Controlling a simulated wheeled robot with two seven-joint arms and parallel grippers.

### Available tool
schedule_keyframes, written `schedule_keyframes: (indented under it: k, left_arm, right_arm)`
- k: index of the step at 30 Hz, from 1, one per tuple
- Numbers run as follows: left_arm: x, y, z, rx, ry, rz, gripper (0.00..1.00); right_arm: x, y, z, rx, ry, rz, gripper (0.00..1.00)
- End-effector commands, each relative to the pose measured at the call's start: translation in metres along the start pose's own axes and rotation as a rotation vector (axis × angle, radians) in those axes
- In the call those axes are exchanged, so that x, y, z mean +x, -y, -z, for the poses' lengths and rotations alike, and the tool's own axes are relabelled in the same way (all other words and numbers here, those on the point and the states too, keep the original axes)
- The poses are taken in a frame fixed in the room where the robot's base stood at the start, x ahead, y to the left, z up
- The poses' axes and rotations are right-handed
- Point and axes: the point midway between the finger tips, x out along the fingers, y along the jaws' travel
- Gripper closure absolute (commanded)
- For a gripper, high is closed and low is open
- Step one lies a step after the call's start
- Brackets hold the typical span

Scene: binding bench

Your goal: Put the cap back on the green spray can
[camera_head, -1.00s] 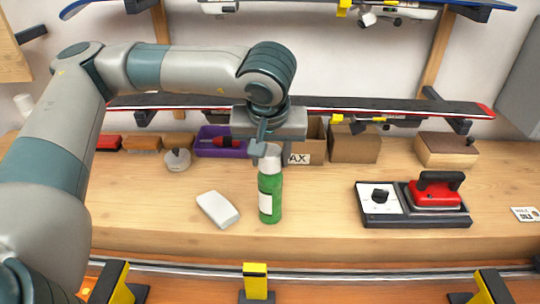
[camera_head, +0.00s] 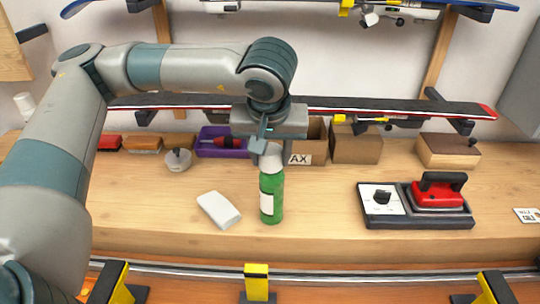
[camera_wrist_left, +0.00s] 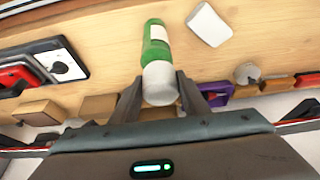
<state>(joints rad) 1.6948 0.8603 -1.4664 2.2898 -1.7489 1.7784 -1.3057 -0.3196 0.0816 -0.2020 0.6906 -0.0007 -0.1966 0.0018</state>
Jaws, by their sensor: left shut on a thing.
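The green spray can (camera_head: 272,199) with a pale label stands upright on the bench. The white cap (camera_head: 272,160) is at the can's top, in line with it; I cannot tell whether it is fully seated. My left gripper (camera_head: 266,150) comes down from above and is shut on the cap. In the left wrist view the cap (camera_wrist_left: 160,84) sits between the two fingers (camera_wrist_left: 163,97), with the can (camera_wrist_left: 155,45) directly beyond it. The fingers hide part of the cap in the head view. My right gripper is not in view.
A white block (camera_head: 218,209) lies just left of the can. A red iron (camera_head: 438,192) rests on a black base at right. Behind are a purple bin (camera_head: 220,150), cardboard boxes (camera_head: 356,147) and a ski (camera_head: 400,107). Clear bench lies between can and iron base.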

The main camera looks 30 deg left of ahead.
Motion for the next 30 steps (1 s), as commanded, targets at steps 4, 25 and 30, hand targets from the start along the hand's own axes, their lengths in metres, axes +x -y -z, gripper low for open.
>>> schedule_keyframes:
  k: [4,25,30]
  left_arm:
    - [0.003,0.000,-0.001,0.000,0.000,0.000,0.83]
    - [0.008,-0.001,-0.003,0.000,0.000,-0.001,0.83]
    - [0.008,-0.003,-0.003,0.000,0.000,-0.001,0.83]
  right_arm:
    - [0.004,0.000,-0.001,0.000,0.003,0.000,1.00]
    - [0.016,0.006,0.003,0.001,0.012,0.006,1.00]
    - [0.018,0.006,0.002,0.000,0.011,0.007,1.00]
